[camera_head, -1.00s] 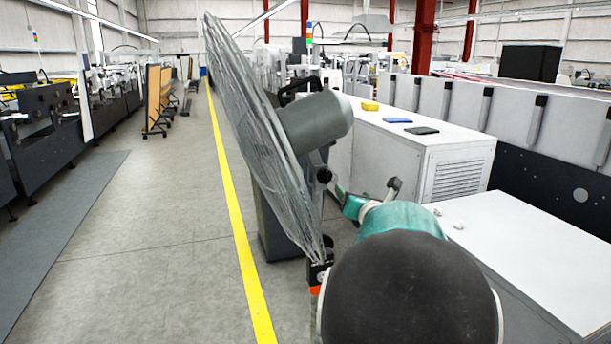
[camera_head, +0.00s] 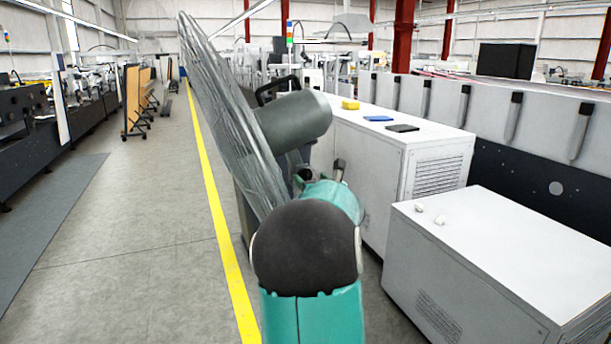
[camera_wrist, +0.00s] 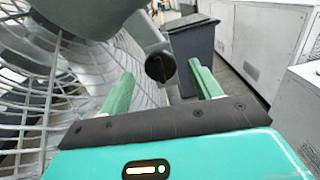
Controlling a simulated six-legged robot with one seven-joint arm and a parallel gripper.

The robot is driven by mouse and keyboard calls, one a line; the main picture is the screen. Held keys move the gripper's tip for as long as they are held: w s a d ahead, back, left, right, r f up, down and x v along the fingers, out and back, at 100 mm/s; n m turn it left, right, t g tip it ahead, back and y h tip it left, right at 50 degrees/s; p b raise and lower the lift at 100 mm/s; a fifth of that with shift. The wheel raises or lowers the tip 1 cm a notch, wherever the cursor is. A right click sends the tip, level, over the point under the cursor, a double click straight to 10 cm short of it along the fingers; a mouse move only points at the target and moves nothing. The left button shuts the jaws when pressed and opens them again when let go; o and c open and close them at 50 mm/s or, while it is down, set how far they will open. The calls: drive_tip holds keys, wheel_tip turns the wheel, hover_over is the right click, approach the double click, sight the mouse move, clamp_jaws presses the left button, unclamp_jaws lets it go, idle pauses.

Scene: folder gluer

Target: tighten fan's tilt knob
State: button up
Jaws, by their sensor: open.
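The fan (camera_head: 225,110) stands ahead in the head view, its wire cage seen edge-on and its grey motor housing (camera_head: 296,120) facing right. In the wrist view the cage (camera_wrist: 40,90) fills the left side. The black tilt knob (camera_wrist: 160,66) shows there below the motor housing, on the fan's grey bracket. My gripper (camera_wrist: 162,85) is open, its two green fingers apart. In the head view my arm hides most of the gripper and the knob area.
A dark grey bin (camera_wrist: 195,50) stands behind the knob. White cabinets (camera_head: 400,150) and a low white box (camera_head: 500,250) line the right side. A yellow floor line (camera_head: 215,200) runs along the left, with open floor (camera_head: 120,230) beyond it.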

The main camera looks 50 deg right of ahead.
sight(307, 175)
drive_tip(key=shift+x, duration=2.25)
drive_tip(key=c, duration=0.9)
